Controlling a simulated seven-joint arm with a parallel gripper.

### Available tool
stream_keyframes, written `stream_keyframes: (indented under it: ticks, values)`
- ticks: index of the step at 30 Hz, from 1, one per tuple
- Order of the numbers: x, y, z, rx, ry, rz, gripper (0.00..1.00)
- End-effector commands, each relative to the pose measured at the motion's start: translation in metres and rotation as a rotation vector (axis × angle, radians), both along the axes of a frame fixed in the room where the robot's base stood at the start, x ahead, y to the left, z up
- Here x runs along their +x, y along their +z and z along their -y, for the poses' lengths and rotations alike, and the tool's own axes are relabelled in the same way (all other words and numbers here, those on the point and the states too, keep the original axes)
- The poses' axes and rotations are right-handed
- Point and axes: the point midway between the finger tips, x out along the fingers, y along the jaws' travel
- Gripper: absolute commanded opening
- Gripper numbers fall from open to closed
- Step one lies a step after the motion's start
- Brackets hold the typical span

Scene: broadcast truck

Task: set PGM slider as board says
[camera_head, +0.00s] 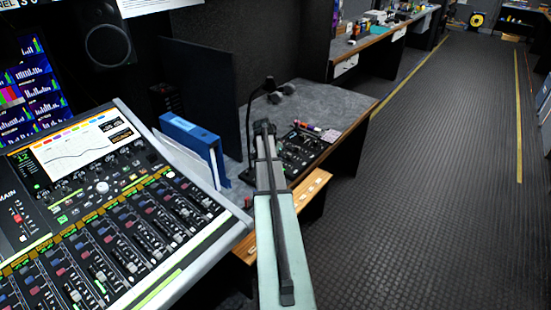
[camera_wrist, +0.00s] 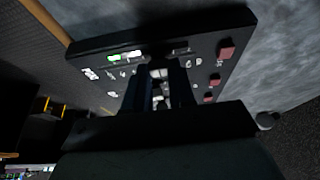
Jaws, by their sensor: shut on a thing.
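A small black control panel (camera_head: 308,146) lies on the grey desk in the head view, with several small buttons and knobs. In the wrist view the panel (camera_wrist: 205,50) shows red square buttons on the right and lit green and white ones on the left. My gripper (camera_head: 264,128) reaches over the panel's left side. In the wrist view its two dark fingers (camera_wrist: 162,78) are close together on a small part of the panel, seemingly a slider knob. The fingers mostly hide it. I cannot read a PGM label. A white board (camera_head: 155,4) is cut off at the top, its writing unreadable.
A large mixing console (camera_head: 110,215) with many faders fills the left. A blue binder (camera_head: 192,138) stands beside it. A microphone on a gooseneck (camera_head: 270,84) rises close to my gripper. A dark upright divider (camera_head: 200,85) stands behind. The floor aisle at right is clear.

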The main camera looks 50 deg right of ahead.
Motion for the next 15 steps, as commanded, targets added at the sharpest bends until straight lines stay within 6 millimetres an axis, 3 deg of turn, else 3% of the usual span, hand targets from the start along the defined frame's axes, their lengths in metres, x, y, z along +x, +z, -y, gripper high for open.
stream_keyframes:
  ticks: [15]
  values:
    - [-0.018,0.000,0.000,0.000,0.000,0.000,0.00]
